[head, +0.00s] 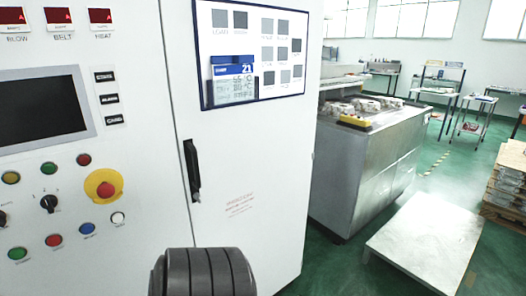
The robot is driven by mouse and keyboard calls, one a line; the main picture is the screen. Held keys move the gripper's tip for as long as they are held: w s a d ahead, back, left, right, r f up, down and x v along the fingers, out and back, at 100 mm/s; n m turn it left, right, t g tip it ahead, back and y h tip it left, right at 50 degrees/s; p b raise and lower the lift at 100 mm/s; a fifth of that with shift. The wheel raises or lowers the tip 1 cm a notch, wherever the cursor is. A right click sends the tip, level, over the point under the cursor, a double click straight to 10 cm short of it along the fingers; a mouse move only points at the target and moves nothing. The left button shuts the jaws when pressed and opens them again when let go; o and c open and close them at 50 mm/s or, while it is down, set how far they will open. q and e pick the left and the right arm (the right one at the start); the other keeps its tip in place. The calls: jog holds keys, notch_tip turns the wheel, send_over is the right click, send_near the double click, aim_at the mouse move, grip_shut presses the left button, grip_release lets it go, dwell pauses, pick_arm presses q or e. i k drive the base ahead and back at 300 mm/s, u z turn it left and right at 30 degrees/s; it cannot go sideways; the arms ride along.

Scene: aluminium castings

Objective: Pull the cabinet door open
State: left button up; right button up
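The white cabinet door (255,150) fills the middle left of the head view and looks shut, flush with the control panel on its left. Its black upright handle (192,170) is on the door's left side, near the seam. A dark ribbed part of my own arm shows at the bottom edge, below the handle and in front of the door. Neither of my grippers is in view. The lowest part of the door is hidden behind my arm.
The control panel (70,180) has a screen, several buttons and a red emergency stop (104,186). A low pale platform (425,240) stands on the green floor at right. A metal bench (365,170) with castings stands behind. Stacked pallets (508,185) are far right.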

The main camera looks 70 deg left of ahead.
aim_at(249, 162)
jog(key=i, duration=1.15)
jog(key=u, duration=1.75)
